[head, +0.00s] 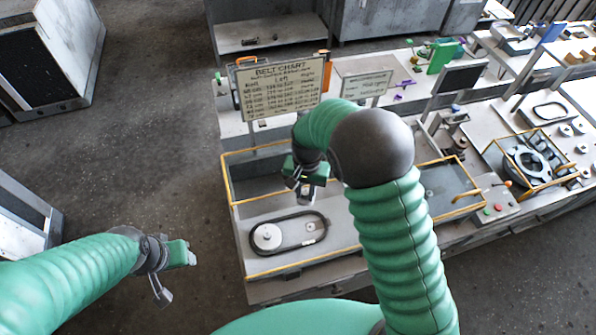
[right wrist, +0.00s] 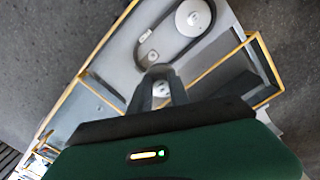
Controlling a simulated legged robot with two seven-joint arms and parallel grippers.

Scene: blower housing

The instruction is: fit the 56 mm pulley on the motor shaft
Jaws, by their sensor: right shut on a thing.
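My right gripper (head: 304,190) hangs above the far side of the open housing tray. In the right wrist view its fingers (right wrist: 160,88) are shut on a small grey part, which I take for the pulley (right wrist: 161,89); the fingers hide most of it. Below lies a black belt loop (head: 286,216) around a large pale pulley (head: 267,236) at its left end. At the loop's other end is a small round fitting (head: 310,226), seemingly the motor shaft; it also shows in the right wrist view (right wrist: 152,56). My left gripper (head: 172,270) is open and empty, left of the bench.
A yellow-edged frame (head: 304,263) borders the housing. A belt chart sign (head: 283,86) and a smaller sign (head: 366,86) stand behind it. A control box with buttons (head: 493,200) and a round flanged part (head: 530,160) are at right.

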